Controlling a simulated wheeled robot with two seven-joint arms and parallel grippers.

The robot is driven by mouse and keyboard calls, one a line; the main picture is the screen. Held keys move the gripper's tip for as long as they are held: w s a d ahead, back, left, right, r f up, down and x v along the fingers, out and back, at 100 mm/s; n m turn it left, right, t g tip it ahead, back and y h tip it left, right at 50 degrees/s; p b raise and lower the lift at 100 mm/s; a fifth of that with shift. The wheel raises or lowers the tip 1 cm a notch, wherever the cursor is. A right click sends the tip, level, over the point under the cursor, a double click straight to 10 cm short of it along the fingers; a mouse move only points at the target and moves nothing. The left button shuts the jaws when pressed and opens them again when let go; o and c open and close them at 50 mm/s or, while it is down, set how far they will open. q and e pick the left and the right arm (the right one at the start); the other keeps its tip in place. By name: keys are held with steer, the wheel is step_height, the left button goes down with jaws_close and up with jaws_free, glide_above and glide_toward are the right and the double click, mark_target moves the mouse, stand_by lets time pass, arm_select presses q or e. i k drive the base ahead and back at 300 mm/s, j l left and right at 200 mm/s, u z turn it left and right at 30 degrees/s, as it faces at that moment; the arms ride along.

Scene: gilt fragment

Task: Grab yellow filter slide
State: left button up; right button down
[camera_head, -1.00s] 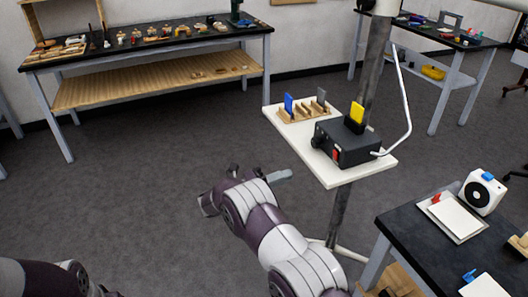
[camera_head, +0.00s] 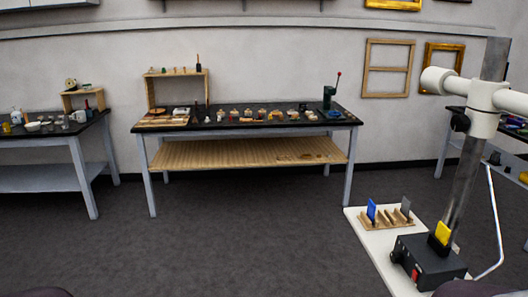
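The yellow filter slide (camera_head: 443,232) stands upright in the slot on top of a black box (camera_head: 418,260) with a red switch. The box sits on a white stand shelf (camera_head: 366,243) at the lower right. A wooden rack (camera_head: 387,219) on the same shelf holds a blue slide (camera_head: 371,211) and a grey slide (camera_head: 405,206). Only small dark purple parts of my arms show at the bottom edge. Neither gripper is in view.
A metal pole (camera_head: 464,172) with a white horizontal tube (camera_head: 475,98) rises behind the box. A white curved arm (camera_head: 497,222) stands to its right. A black-topped workbench (camera_head: 246,117) lines the back wall. Grey floor (camera_head: 240,230) is clear in front.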

mark_target(443, 233)
steer(key=z, duration=1.35)
steer(key=i+j+z, duration=0.1)
steer(key=z, duration=0.35)
steer(key=i+j+z, duration=0.1)
steer(key=z, duration=0.4)
steer(key=j+z, duration=0.3)
steer(key=z, duration=0.15)
